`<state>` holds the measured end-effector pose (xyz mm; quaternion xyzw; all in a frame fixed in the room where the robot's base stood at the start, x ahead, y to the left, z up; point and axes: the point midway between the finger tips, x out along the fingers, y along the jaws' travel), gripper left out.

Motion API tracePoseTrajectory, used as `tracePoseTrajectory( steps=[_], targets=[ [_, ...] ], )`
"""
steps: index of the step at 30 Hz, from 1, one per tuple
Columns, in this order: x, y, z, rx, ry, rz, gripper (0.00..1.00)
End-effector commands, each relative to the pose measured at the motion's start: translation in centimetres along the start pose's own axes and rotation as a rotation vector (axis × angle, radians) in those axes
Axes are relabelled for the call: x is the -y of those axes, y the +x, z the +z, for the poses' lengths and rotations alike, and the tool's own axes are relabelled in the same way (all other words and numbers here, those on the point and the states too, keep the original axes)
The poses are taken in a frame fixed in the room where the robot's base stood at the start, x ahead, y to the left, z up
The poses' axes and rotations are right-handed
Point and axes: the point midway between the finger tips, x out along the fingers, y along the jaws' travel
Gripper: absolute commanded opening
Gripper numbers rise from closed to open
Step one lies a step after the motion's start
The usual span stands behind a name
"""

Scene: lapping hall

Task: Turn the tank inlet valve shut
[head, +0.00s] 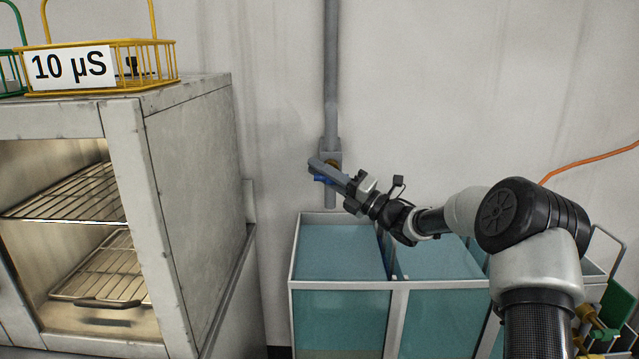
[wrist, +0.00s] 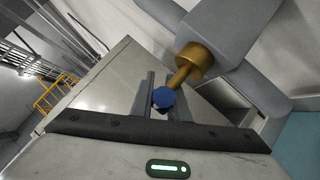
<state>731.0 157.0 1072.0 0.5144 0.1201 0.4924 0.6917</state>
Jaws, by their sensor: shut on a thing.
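The tank inlet valve (head: 331,154) sits on a vertical grey pipe against the back wall, above the tanks. Its blue handle (head: 321,180) shows just below my gripper (head: 318,167). In the wrist view, the round blue end of the handle (wrist: 163,97) lies between the two dark fingers of my gripper (wrist: 160,84), which are shut on it. A brass stem (wrist: 187,67) joins the blue end to the grey valve body. My fingers partly cover the valve in the head view, so the handle's exact angle is hard to tell.
Open-topped tanks of blue-green liquid stand below the valve, with a pale rim (head: 292,262). A grey cabinet (head: 196,165) with wire shelves stands left, bearing a yellow basket (head: 160,62) labelled 10 µS. An orange cable (head: 590,158) hangs on the right wall.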

Motion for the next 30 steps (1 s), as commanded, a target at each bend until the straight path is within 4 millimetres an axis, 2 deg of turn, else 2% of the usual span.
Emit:
tracePoseTrajectory(
  steps=[7,8,11,22,26,30],
  targets=[
    [0.0,0.0,-0.1,-0.002,0.006,0.001,0.0],
    [0.0,0.0,-0.1,-0.002,0.006,0.001,0.18],
    [0.0,0.0,-0.1,-0.002,0.005,0.0,0.33],
    [0.1,-0.6,0.0,-0.001,0.003,-0.003,0.33],
    [0.1,-2.4,0.0,0.0,0.004,-0.004,0.33],
    [0.0,-5.7,0.1,0.001,0.003,-0.005,0.33]
  ],
)
